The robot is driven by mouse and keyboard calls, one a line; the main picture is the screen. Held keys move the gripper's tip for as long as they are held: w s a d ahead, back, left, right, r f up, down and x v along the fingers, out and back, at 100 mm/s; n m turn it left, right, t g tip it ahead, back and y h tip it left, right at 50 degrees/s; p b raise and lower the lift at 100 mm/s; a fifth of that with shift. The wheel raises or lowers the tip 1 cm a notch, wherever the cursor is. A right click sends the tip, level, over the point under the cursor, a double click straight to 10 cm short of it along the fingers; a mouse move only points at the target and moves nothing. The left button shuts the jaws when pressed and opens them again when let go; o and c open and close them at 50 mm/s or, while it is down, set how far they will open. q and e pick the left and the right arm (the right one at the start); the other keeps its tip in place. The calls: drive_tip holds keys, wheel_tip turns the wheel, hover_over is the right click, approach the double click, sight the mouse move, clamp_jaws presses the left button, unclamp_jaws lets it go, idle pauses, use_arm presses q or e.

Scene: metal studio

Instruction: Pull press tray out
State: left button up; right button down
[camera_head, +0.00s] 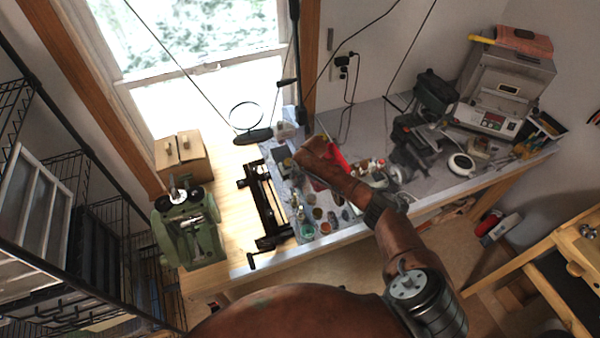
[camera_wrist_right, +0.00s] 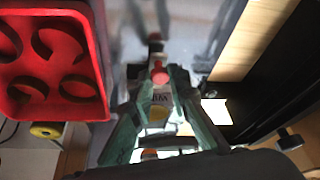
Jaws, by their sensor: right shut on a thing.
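My right arm reaches over the bench in the head view, and its gripper (camera_head: 306,157) is at the back of the grey work area, near a red item (camera_head: 335,157). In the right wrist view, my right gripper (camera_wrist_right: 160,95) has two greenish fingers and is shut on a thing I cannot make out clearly. A small pale bottle shape with a red top (camera_wrist_right: 158,75) shows between the fingers; I cannot tell whether it is held or behind them. I cannot surely pick out the press tray. My left gripper is not in view.
A red tray with round recesses (camera_wrist_right: 60,65) is close to the gripper's left. A black metal frame with a crank (camera_head: 264,208) and a green machine (camera_head: 190,225) stand left. Several small jars (camera_head: 318,213) sit near the arm. Bare wooden bench (camera_head: 232,235) lies between machine and frame.

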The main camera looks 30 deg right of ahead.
drive_tip(key=shift+s+f, duration=0.2)
drive_tip(key=shift+f, duration=0.05)
drive_tip(key=c, duration=1.8)
unclamp_jaws()
drive_tip(key=shift+r, duration=0.15)
drive_tip(key=shift+s+r, duration=0.15)
drive_tip(key=shift+r, duration=0.5)
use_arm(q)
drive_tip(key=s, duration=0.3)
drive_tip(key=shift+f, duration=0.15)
use_arm(e)
drive_tip(key=v, duration=1)
drive_tip(key=shift+s+r, duration=0.15)
drive_tip(key=shift+r, duration=0.15)
drive_tip(key=shift+d, duration=0.1)
